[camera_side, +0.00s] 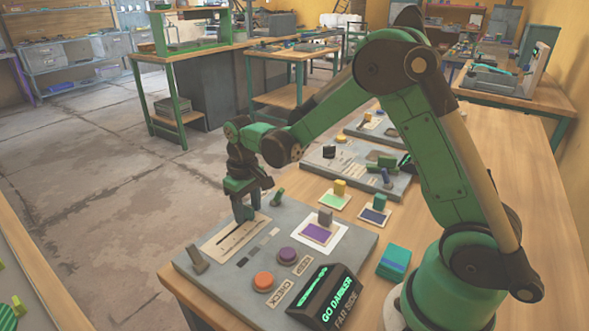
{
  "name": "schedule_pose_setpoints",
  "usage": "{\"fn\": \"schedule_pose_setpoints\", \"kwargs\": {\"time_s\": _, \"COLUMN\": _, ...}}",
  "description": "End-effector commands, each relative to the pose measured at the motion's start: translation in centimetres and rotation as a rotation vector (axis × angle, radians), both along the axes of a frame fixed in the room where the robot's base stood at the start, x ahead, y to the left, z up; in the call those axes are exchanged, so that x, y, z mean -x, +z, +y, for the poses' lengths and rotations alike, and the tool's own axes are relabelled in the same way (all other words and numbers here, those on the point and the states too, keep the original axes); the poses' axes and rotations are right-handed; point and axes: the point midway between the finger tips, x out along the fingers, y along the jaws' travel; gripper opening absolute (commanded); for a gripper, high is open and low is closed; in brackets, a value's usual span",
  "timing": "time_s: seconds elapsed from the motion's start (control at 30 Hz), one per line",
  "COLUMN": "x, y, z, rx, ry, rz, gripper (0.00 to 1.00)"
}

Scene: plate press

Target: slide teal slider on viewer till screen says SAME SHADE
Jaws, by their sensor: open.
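The viewer is a grey slanted panel (205,285) on the near end of the bench. Its slotted slider strip (222,247) lies at the left part of the panel. My gripper (245,216) points down at the far end of this strip, with its jaws open. A teal slider is not clearly distinguishable there; the fingers cover that spot, and I cannot tell whether they touch it. The dark screen (322,297) at the front right shows GO DARKER in green letters, with FAR SIDE below.
An orange button (263,281) and a purple button (287,255) sit on the panel. A grey lever (197,259) and a green lever (277,197) stand near the strip. A purple plate (318,233) lies right, and a teal-blue block (393,261) stands beside the panel.

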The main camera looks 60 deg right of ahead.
Motion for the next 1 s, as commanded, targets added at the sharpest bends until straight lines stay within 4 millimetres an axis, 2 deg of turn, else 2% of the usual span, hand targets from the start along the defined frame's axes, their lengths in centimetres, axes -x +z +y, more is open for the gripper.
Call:
{"fn": "schedule_pose_setpoints", "kwargs": {"time_s": 0.13, "x": 0.0, "y": 0.02, "z": -0.01, "rx": 0.0, "ry": 0.0, "rz": 0.0, "gripper": 0.5}}
{"fn": "schedule_pose_setpoints", "kwargs": {"time_s": 0.3, "x": 0.0, "y": 0.04, "z": -0.01, "rx": 0.0, "ry": 0.0, "rz": 0.0, "gripper": 0.02}}
{"fn": "schedule_pose_setpoints", "kwargs": {"time_s": 0.33, "x": 0.0, "y": 0.04, "z": -0.01, "rx": 0.0, "ry": 0.0, "rz": 0.0, "gripper": 0.0}}
{"fn": "schedule_pose_setpoints", "kwargs": {"time_s": 1.0, "x": 0.0, "y": 0.07, "z": -0.02, "rx": 0.0, "ry": 0.0, "rz": 0.0, "gripper": 0.0}}
